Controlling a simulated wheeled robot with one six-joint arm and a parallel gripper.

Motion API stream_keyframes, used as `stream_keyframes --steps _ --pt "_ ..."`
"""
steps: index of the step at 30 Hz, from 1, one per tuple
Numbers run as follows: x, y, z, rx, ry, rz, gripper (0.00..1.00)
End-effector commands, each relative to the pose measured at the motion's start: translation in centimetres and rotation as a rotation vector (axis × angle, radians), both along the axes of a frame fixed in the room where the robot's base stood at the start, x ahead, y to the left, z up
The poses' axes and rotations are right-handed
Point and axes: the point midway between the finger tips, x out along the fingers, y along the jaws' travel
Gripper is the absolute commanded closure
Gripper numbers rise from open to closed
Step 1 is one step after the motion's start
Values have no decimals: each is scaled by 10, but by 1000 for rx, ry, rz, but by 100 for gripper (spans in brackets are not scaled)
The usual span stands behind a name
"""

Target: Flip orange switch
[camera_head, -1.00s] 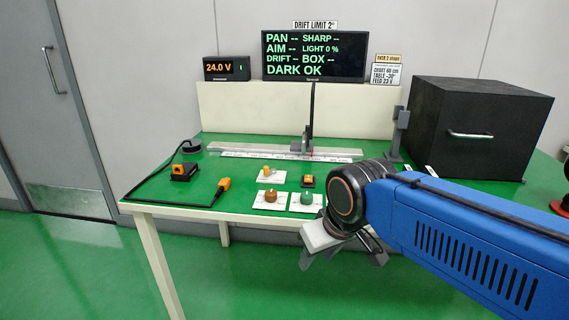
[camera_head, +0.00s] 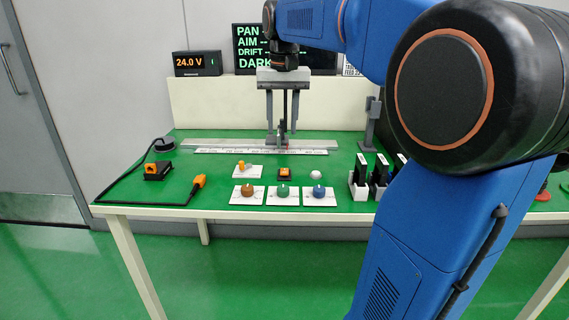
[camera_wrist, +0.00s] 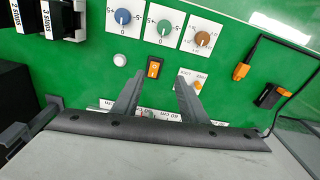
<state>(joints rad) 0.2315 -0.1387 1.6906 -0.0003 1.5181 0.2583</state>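The orange rocker switch (camera_head: 285,172) sits in a small black housing on the green table, behind the row of dials. It also shows in the wrist view (camera_wrist: 154,68), just beyond the fingertips. My gripper (camera_head: 282,128) points down above the table, near the rail behind the switch. In the wrist view my gripper (camera_wrist: 160,79) is open, with its two fingers apart and nothing between them. The switch appears clear of the fingers; its height gap to them is hard to judge.
Brown (camera_head: 248,190), green (camera_head: 283,190) and blue (camera_head: 319,191) dials stand in front of the switch. An orange lever (camera_head: 242,166) on a white plate is to its left, a white button (camera_head: 316,175) to its right. Black labelled blocks (camera_head: 380,171) stand farther right. A cable with orange plug (camera_head: 197,184) lies left.

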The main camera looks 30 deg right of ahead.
Motion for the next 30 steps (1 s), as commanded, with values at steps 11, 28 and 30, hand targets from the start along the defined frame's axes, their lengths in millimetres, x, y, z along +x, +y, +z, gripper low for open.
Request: stream_keyframes --steps 11,28,30 --pt "47 -37 20 20 67 -101 61" --pt "47 -37 -56 21 71 -102 61" --pt "47 -37 -69 21 71 -102 61"
